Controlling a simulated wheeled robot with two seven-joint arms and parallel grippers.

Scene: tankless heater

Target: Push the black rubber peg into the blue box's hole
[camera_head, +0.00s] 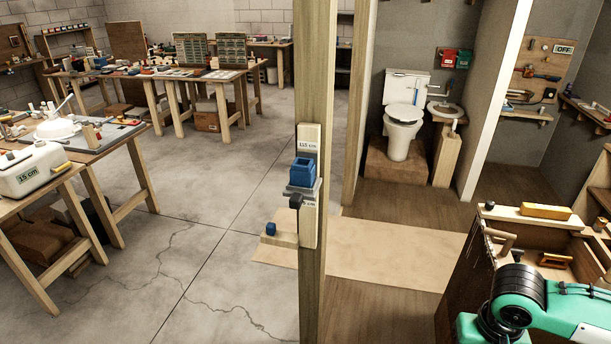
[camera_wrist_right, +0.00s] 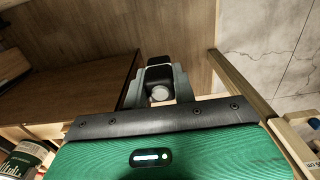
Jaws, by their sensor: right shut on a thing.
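The blue box (camera_head: 303,172) sits on a small ledge on the tall wooden post, under a "115 cm" label. Its hole cannot be made out clearly. A small black piece (camera_head: 296,200) shows just below the box, at the post's left side. In the right wrist view, my right gripper (camera_wrist_right: 159,88) is shut on a dark, blocky thing with a pale round end (camera_wrist_right: 160,93). It looks like the black rubber peg, but the fingers hide part of it. My right arm shows at the lower right of the head view, its gripper out of frame. My left gripper is not in view.
A small blue piece (camera_head: 271,228) stands on a wooden block left of the post. A wooden cabinet (camera_head: 540,235) with a yellow block (camera_head: 545,211) stands at the right. Workbenches (camera_head: 85,140) fill the left. The concrete floor (camera_head: 190,250) left of the post is clear.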

